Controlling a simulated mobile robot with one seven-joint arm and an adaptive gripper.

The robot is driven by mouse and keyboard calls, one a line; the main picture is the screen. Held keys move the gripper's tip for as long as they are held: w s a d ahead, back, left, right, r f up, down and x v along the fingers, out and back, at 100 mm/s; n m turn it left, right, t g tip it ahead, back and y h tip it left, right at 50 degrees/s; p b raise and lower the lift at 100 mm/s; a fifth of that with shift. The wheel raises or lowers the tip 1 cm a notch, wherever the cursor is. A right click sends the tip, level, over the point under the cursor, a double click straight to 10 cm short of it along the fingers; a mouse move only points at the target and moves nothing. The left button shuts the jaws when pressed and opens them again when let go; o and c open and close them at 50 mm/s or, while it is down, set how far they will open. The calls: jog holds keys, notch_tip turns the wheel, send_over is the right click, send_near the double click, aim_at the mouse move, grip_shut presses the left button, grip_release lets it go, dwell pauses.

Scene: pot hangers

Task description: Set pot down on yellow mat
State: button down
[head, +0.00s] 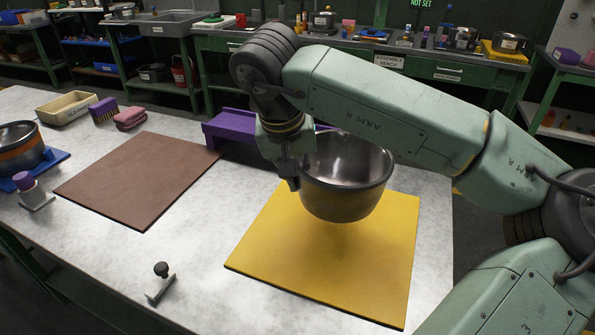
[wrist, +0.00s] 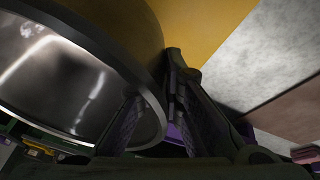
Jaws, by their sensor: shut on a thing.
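The pot (head: 345,184) is a round steel bowl shape, its shiny inside facing up. It hangs over the back part of the yellow mat (head: 318,268), with its shadow on the mat beneath it. My gripper (head: 293,183) is shut on the pot's left wall. In the wrist view the pot (wrist: 60,80) fills the left side, and its rim passes between the fingers (wrist: 155,115). The yellow mat (wrist: 205,30) shows beyond it. The pot's bottom appears a little above the mat; exact clearance is unclear.
A brown mat (head: 138,182) lies to the left. A purple stand (head: 235,130) is behind my gripper. A blue mat with another pot (head: 20,148) is at far left. A small black-knobbed object (head: 161,280) sits near the front edge. The yellow mat's front is clear.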

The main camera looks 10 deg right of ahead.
jog(key=shift+f+b, duration=3.1)
jog(key=shift+f, duration=0.7)
jog(key=shift+f+b, duration=0.55)
jog(key=shift+f, duration=0.05)
jog(key=c, duration=1.6)
grip_release()
jog(key=shift+c, duration=0.2)
jog(key=w+d+p+v, duration=0.1)
jog(key=p+v, duration=0.4)
jog(key=v, duration=0.5)
jog(key=w+d+r+p+v, duration=0.1)
jog(key=p+v, duration=0.4)
jog(key=v, duration=0.6)
jog(key=shift+w+r, duration=0.2)
jog(key=shift+r, duration=0.1)
